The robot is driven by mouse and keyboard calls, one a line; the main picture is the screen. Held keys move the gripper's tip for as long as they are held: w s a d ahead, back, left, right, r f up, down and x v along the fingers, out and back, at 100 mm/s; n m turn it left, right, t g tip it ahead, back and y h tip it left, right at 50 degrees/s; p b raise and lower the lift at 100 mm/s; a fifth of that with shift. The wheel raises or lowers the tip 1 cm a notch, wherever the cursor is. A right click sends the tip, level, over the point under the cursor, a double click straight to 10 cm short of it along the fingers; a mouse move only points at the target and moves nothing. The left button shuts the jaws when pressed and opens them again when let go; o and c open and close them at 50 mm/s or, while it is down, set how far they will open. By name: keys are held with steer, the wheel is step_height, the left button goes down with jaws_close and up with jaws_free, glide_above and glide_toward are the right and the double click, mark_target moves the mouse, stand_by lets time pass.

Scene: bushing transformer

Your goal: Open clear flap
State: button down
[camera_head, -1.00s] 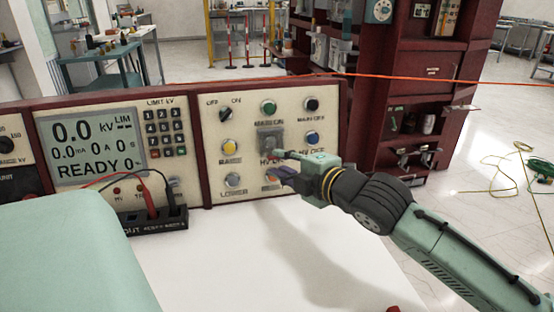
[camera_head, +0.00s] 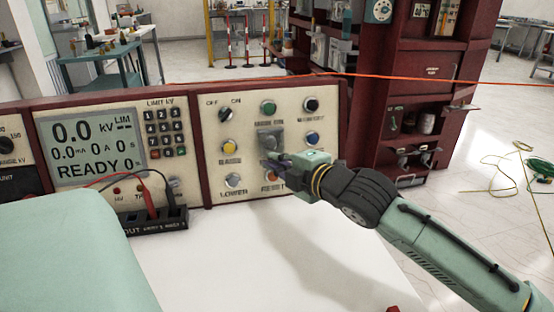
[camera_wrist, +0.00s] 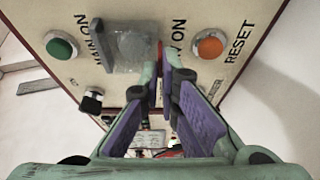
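The clear flap (camera_head: 269,141) is a small translucent square cover over a button on the cream control panel, in the middle row above the HV ON label. In the wrist view the flap (camera_wrist: 130,47) lies against the panel, and a grey button shows blurred beneath it. My gripper (camera_head: 273,160) is at the panel by the flap's lower edge. In the wrist view the purple-padded fingers of my gripper (camera_wrist: 161,68) converge to a narrow gap beside the flap's edge. I see nothing clearly held between them, and contact with the flap cannot be told.
Other controls surround the flap: a green button (camera_head: 268,107), a yellow button (camera_head: 229,146), a blue button (camera_head: 312,138) and an orange RESET button (camera_wrist: 210,45). A black terminal block (camera_head: 157,221) with leads stands left. The white tabletop (camera_head: 240,265) in front is clear.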

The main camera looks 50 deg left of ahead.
steer(key=shift+r, duration=0.1)
stand_by(0.3)
steer(key=r+h+p, duration=0.1)
steer(key=p, duration=0.2)
steer(key=r+h+p, duration=0.1)
steer(key=p, duration=0.2)
steer(key=d+h+p, duration=0.1)
steer(key=p, duration=0.2)
steer(key=shift+s+r+m+g+p, duration=0.3)
steer(key=shift+r+m+p, duration=0.05)
steer(key=shift+r+m, duration=0.05)
step_height(320, 180, up, 7)
steer(key=m+g+h+p, duration=0.5)
steer(key=h+p, duration=0.4)
steer(key=h, duration=0.5)
glide_above(264, 153)
steer(key=d, duration=0.3)
steer(key=shift+w+d+r+n+g, duration=0.15)
steer(key=shift+w+n+g, duration=0.25)
steer(key=shift+n+g, duration=0.3)
steer(key=c, duration=2.3)
jaws_free()
